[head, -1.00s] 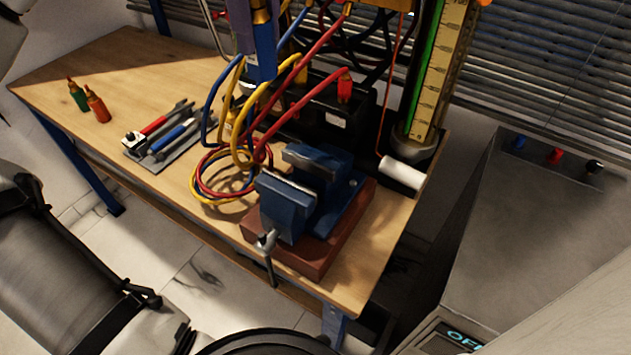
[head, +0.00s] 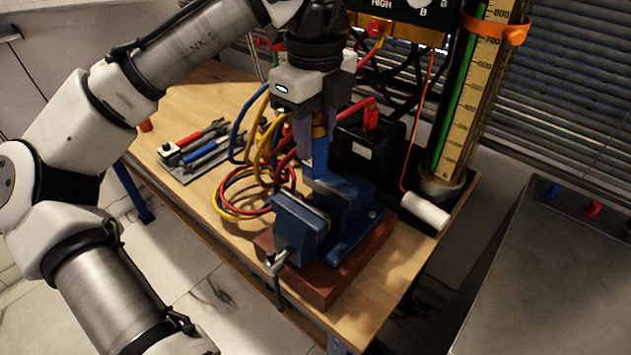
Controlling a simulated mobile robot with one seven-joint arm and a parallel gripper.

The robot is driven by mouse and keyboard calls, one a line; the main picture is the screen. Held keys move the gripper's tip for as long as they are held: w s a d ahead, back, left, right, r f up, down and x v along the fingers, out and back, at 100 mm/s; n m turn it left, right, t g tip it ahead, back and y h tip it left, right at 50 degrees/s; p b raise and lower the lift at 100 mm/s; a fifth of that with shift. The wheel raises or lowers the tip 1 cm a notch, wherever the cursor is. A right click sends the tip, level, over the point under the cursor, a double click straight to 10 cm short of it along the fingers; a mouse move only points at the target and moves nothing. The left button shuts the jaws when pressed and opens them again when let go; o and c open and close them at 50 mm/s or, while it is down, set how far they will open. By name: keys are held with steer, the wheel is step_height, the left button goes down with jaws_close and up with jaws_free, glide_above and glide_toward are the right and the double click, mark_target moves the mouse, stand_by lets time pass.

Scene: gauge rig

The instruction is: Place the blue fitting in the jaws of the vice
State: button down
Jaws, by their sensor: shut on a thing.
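The blue fitting (head: 319,150) has a brass band near its top and hangs upright in my gripper (head: 316,128). My gripper is shut on it, with a finger on either side. The fitting's lower end is close above the jaws of the blue vice (head: 298,228), near the gap between them. I cannot tell whether it touches the jaws or sits behind or inside the gap. The vice stands on a red-brown block (head: 327,283) at the bench's front corner, its jaws apart and its handle hanging at the front.
Red, yellow and blue hoses (head: 245,195) loop just left of the vice. A tool tray (head: 190,165) lies farther left. A black box (head: 363,150), a white roll (head: 426,211) and a tall gauge column (head: 455,110) stand behind and right. A grey cabinet (head: 560,260) is at the right.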

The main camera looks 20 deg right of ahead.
mark_target(316, 178)
step_height(316, 178, down, 8)
steer(key=shift+f, duration=0.1)
stand_by(0.4)
steer(key=shift+f, duration=0.55)
steer(key=shift+s+f, duration=0.1)
steer(key=shift+s, duration=0.05)
